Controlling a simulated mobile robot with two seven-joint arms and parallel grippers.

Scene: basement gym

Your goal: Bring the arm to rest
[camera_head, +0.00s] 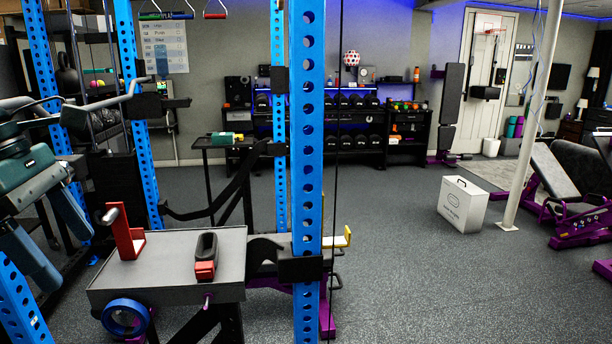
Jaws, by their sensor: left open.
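My left gripper (72,262) is at the left edge of the head view, teal and black, pointing down with its two fingers apart. Nothing shows between the fingers. It hangs to the left of a grey-topped bench (170,295), apart from it as far as I can tell. The rest of my left arm is mostly cut off by the picture edge. My right gripper is not in view.
A red bracket (126,240) and a black-and-red object (206,262) stand on the bench. Blue rack posts (307,150) rise close by. A white box (463,204) stands on the floor at right. Open floor (400,270) lies at centre right.

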